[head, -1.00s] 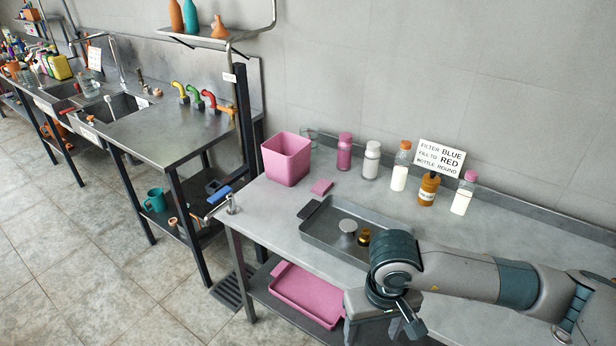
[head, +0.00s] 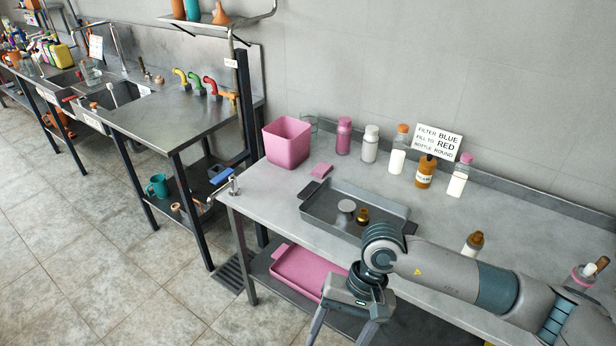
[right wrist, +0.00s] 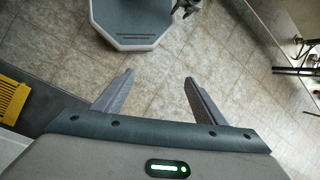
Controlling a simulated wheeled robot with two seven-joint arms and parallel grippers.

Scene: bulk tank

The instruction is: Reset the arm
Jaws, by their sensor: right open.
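My right arm reaches in from the right in the head view. My right gripper (head: 343,332) hangs low in front of the bench's front edge, pointing down. In the right wrist view the two fingers of the gripper (right wrist: 158,80) are spread apart with only floor tiles between them, so it is open and empty. My left gripper is in neither view.
A grey tray (head: 333,222) holds a silver lid and a brass piece. A pink bin (head: 287,142), several bottles and a sign (head: 438,141) stand behind it. An amber-capped bottle (head: 473,244) stands beside my arm. A pink tray (head: 295,274) lies on the lower shelf.

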